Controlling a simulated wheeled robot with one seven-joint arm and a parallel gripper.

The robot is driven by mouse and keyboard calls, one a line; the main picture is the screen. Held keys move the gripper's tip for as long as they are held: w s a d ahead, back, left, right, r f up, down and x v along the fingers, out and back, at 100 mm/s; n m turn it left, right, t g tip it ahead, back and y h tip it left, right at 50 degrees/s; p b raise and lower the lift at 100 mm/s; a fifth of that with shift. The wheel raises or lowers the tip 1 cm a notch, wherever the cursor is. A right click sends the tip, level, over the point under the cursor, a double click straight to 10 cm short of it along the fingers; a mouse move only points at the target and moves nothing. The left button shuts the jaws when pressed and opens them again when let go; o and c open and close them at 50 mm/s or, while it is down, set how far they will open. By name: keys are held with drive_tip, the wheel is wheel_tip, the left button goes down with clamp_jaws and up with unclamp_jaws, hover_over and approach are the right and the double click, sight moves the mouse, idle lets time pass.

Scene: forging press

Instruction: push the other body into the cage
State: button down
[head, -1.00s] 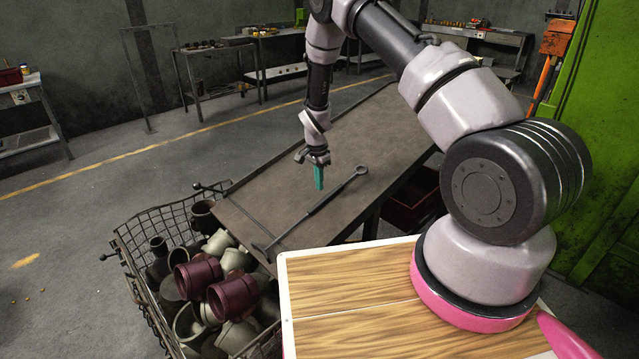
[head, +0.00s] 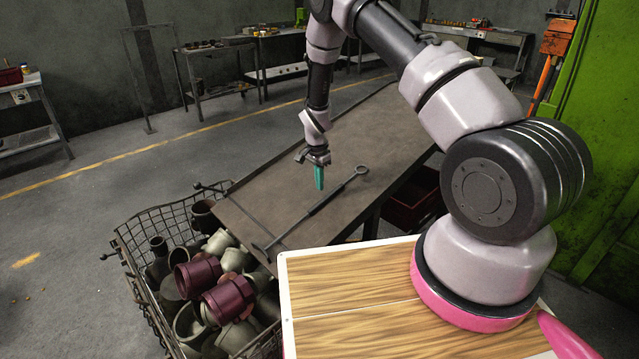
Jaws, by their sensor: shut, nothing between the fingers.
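The wire cage (head: 150,222) stands at the lower left, at the near end of a dark metal table (head: 385,125). It holds several grey-green pipe-like bodies (head: 218,243) and two dark red ones, a left one (head: 196,276) and a right one (head: 229,299). No loose body shows on the table top. A long dark rake-like tool (head: 305,214) with a ring at its far end lies on the table. My gripper (head: 319,186) points down over the table, close to the tool's ring end. Its teal fingers are together and hold nothing.
A red bin (head: 412,205) is under the table. A green machine (head: 608,150) stands at the right, and workbenches (head: 215,50) line the back.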

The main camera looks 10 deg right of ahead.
drive_tip(key=shift+w+d+r, duration=0.2)
drive_tip(key=shift+w+d, duration=0.15)
drive_tip(key=shift+d, duration=0.2)
drive_tip(key=shift+w+d+r, duration=0.15)
drive_tip(key=shift+w+d, duration=0.2)
drive_tip(key=shift+d, duration=0.15)
wheel_tip(320, 180, up, 11)
idle(0.6)
idle(0.8)
drive_tip(key=s+d+r+n+t+y, duration=0.15)
drive_tip(key=s+r, duration=0.25)
drive_tip(key=r, duration=0.6)
drive_tip(key=s+d+r+t, duration=0.15)
drive_tip(key=s+r, duration=0.25)
drive_tip(key=r, duration=0.6)
drive_tip(key=s+d+r+n+y, duration=0.15)
drive_tip(key=s+r, duration=0.25)
drive_tip(key=r, duration=0.6)
drive_tip(key=s+d+r+n+t, duration=0.1)
drive_tip(key=s+r, duration=0.4)
drive_tip(key=s, duration=0.6)
drive_tip(key=s+d+r+n+t, duration=0.2)
drive_tip(key=s+r+n, duration=0.1)
drive_tip(key=s, duration=0.8)
drive_tip(key=shift+r+t, duration=0.4)
drive_tip(key=shift+r, duration=0.45)
